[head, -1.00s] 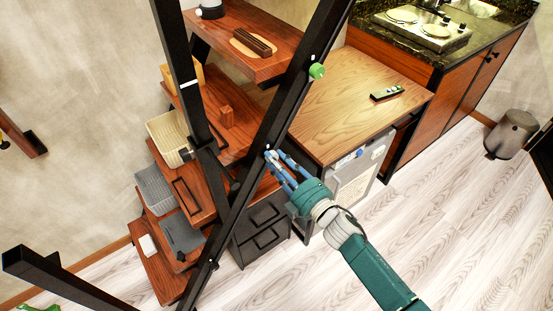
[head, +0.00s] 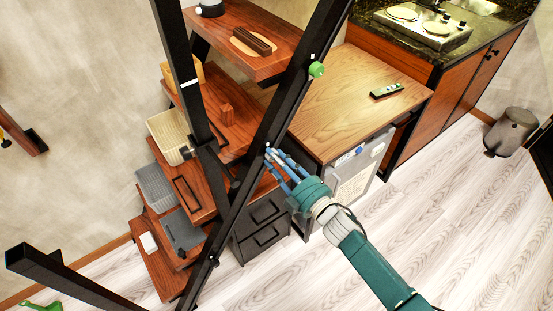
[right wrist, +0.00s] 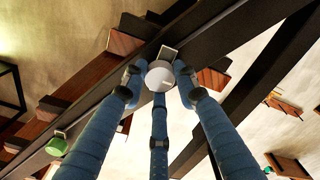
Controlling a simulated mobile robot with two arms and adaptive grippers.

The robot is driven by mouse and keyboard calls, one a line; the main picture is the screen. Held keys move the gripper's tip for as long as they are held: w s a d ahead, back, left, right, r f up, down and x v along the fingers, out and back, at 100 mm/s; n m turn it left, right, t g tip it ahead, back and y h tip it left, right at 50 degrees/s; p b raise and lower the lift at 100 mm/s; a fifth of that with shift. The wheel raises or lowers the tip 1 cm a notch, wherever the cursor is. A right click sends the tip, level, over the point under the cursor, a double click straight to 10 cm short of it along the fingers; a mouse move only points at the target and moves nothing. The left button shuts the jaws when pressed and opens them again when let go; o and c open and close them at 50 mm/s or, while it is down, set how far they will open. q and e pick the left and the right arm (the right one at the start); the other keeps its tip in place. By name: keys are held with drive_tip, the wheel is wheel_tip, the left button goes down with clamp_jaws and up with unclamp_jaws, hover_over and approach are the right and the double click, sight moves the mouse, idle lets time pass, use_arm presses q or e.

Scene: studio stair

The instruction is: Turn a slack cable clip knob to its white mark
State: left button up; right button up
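A pale round knob (right wrist: 160,76) sits on the dark diagonal beam in the right wrist view, with a small light mark plate (right wrist: 168,52) just beside it. The knob's face has a short line on it. My right gripper (right wrist: 158,82) has its three blue fingers around this knob, their tips close to its rim; whether they all touch it I cannot tell. In the head view my right gripper (head: 270,153) reaches the beam, and its fingers largely hide the knob. A green knob (head: 316,69) sits higher on the same beam; it also shows in the right wrist view (right wrist: 57,145). My left gripper is out of view.
Wooden stair treads (head: 195,192) carry baskets and boxes behind the black beams (head: 245,183). A wooden table (head: 350,100) with a remote (head: 386,90) stands right of the beam. A kitchen counter (head: 460,22) and bin (head: 512,130) are farther right. The floor (head: 450,210) at right is clear.

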drive_tip(key=o, duration=0.4)
drive_tip(key=shift+s+a+f, duration=0.15)
drive_tip(key=shift+s+f, duration=0.05)
drive_tip(key=shift+r, duration=0.15)
drive_tip(key=v, duration=1.2)
